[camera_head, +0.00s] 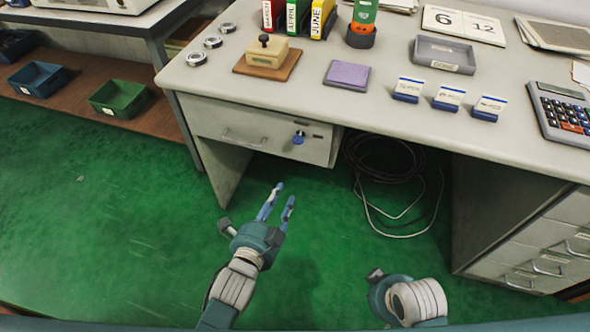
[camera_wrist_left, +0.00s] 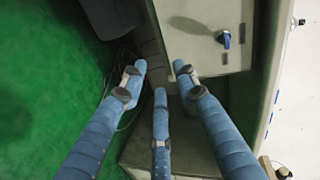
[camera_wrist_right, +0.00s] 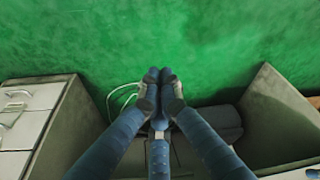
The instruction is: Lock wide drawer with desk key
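The wide drawer (camera_head: 215,120) is under the left part of the desk top, with a bar handle (camera_head: 243,139) on its pale front. It looks closed. The blue-headed desk key (camera_head: 298,138) sits at the lock on the drawer's right side; I cannot tell how far it is turned. The key also shows in the left wrist view (camera_wrist_left: 224,40) on the drawer front. My left gripper (camera_head: 282,193) is open and empty, below and in front of the drawer, apart from the key. My right gripper (camera_wrist_right: 159,76) has its fingers together and holds nothing; its fingers are hidden in the head view.
The desk top (camera_head: 330,120) holds bearing rings (camera_head: 212,42), a wooden stamp block (camera_head: 267,52), a purple pad (camera_head: 346,75), several labelled boxes and a calculator (camera_head: 562,113). Cables (camera_head: 385,165) lie under the desk. A side drawer unit (camera_head: 540,240) stands right.

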